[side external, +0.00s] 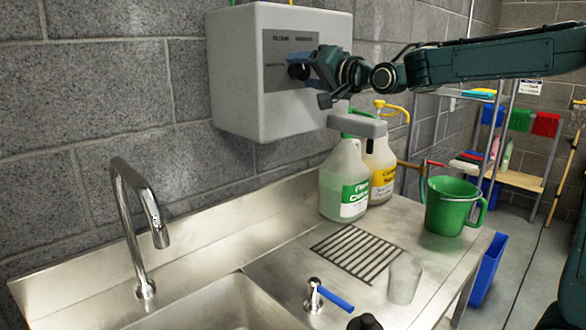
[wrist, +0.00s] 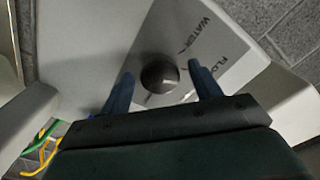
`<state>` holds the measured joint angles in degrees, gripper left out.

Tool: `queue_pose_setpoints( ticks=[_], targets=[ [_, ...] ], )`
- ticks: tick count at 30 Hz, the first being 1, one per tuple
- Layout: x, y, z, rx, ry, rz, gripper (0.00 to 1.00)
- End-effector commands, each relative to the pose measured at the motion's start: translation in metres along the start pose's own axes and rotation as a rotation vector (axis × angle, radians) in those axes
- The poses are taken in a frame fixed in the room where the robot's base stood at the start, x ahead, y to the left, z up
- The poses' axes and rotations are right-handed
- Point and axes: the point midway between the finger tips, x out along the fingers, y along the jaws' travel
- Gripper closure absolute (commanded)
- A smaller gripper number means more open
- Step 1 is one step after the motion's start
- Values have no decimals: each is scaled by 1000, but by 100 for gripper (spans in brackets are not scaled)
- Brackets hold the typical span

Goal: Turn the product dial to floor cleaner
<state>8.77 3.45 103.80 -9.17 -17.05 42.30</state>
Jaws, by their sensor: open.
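The product dial (wrist: 160,76) is a dark round knob on the grey label plate (side external: 291,50) of the white wall dispenser (side external: 240,75). In the side view the dial (side external: 298,71) is mostly hidden by my gripper. In the wrist view, my gripper (wrist: 158,80) is open, with one blue finger on each side of the dial. I cannot tell whether the fingers touch it. The lettering "WATER" (wrist: 194,33) and part of "FLO" (wrist: 217,62) show on the plate. The dial's pointer setting is not readable.
Below the dispenser stand a green-labelled jug (side external: 345,185) and a yellow-labelled jug (side external: 381,170) with a yellow pump. A green bucket (side external: 450,208) is on the steel counter at right. A tap (side external: 140,215) rises over the sink at left.

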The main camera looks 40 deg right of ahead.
Motion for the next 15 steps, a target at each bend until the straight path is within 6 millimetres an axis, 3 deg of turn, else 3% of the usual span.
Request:
queue_pose_setpoints(
  ticks=[8, 15],
  targets=[
    [-15, 0, -1, 0, 2, 0, 37],
    [-43, -1, -1, 0, 2, -1, 37]
  ],
)
